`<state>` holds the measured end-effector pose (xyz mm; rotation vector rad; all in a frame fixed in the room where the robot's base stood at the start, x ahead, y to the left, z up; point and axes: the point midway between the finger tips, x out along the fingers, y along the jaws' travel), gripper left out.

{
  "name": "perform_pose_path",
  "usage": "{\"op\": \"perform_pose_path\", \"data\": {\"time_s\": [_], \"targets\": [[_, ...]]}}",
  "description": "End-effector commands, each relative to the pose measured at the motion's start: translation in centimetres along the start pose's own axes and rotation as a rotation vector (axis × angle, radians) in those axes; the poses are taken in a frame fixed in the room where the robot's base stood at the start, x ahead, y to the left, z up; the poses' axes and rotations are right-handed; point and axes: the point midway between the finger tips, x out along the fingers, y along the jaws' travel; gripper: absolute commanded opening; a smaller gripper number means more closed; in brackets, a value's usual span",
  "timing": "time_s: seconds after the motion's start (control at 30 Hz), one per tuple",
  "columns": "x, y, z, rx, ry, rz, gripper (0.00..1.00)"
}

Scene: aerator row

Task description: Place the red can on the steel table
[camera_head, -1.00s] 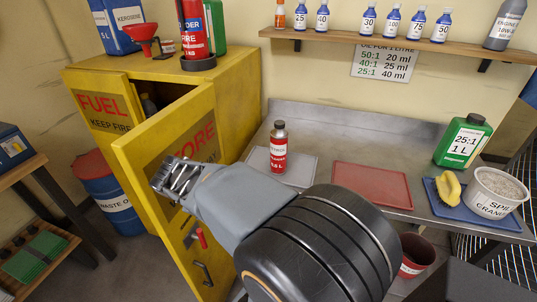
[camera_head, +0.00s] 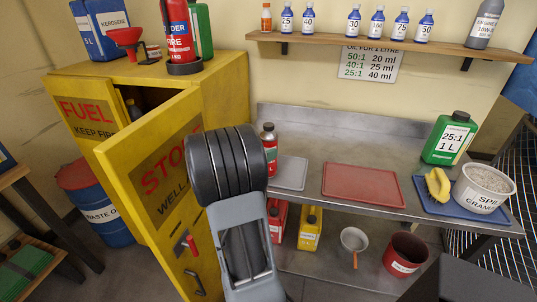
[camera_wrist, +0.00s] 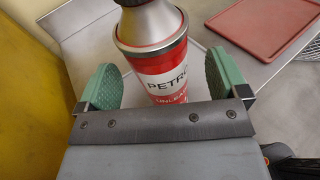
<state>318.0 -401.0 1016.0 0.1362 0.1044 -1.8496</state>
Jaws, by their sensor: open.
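A silver and red bottle-shaped can labelled PETROL (camera_head: 270,143) stands upright on the steel table (camera_head: 322,136), at the grey tray (camera_head: 291,173). My arm hides part of it in the head view. In the wrist view the can (camera_wrist: 165,65) stands between the green finger pads of my gripper (camera_wrist: 160,72), which is open. My gripper is hidden behind my arm in the head view. A red container (camera_head: 278,220) is partly visible on the lower shelf.
A red tray (camera_head: 365,183) lies empty on the table. A blue tray (camera_head: 440,210) with a yellow thing and a tub (camera_head: 484,190) is at the right, near a green jug (camera_head: 449,140). The open yellow cabinet door (camera_head: 150,215) stands close to my arm's left.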

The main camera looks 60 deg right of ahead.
Motion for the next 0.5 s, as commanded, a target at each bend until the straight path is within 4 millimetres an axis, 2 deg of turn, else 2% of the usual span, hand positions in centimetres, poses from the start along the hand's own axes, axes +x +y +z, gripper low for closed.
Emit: {"op": "perform_pose_path", "data": {"time_s": [0.2,0.5], "targets": [[2.8,0.1,-0.2,0.0,0.001,-0.002,0.92],[3.5,0.2,-0.2,0.002,0.001,0.0,0.92]]}}
